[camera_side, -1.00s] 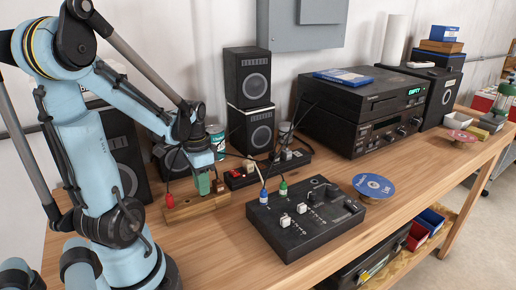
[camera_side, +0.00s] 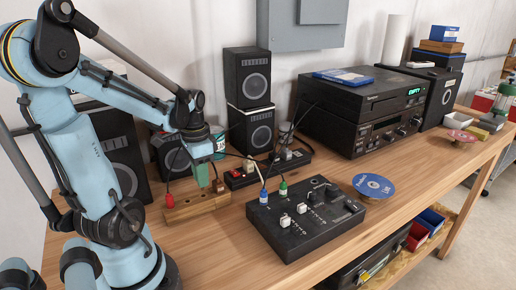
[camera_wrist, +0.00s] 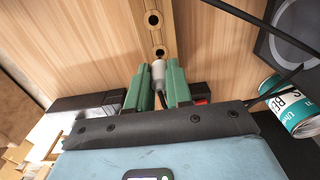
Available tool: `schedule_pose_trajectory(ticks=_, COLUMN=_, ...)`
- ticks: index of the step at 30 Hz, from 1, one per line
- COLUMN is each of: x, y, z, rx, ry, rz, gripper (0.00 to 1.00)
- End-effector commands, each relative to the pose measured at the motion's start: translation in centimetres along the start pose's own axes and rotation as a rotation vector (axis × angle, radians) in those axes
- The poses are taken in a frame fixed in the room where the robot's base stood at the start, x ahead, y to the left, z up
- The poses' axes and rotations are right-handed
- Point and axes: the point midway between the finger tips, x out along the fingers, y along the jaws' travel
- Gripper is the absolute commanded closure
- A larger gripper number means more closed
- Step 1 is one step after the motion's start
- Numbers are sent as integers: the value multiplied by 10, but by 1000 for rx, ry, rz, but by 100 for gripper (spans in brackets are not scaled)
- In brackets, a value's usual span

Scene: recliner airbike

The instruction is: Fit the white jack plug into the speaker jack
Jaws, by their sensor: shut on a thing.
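My gripper (camera_side: 201,178) is over the wooden block (camera_side: 196,208) and its green fingers point down. In the wrist view, the two green fingers of my gripper (camera_wrist: 159,82) close on the white jack plug (camera_wrist: 158,72), with a dark cable beside it. The plug's tip lies close to a dark hole in the wooden block (camera_wrist: 165,28); I cannot tell whether it is inside. In the side view the plug is hidden by the fingers. I cannot make out which socket is the speaker jack.
A red plug (camera_side: 169,200) stands at the block's left end. A black mixer (camera_side: 310,235) with blue (camera_side: 263,197) and green (camera_side: 283,189) plugs stands to the right. Speakers (camera_side: 248,77) and a can (camera_wrist: 290,108) are behind. Cables cross the bench near my gripper. The front bench is clear.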

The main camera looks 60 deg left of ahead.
Motion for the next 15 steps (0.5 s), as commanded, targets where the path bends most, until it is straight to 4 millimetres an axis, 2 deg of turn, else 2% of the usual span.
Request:
schedule_pose_trajectory(ticks=5, x=-21, y=0, z=0, rx=0, ry=0, rz=0, gripper=100)
schedule_pose_trajectory(ticks=15, x=-81, y=0, z=0, rx=0, ry=0, rz=0, gripper=100)
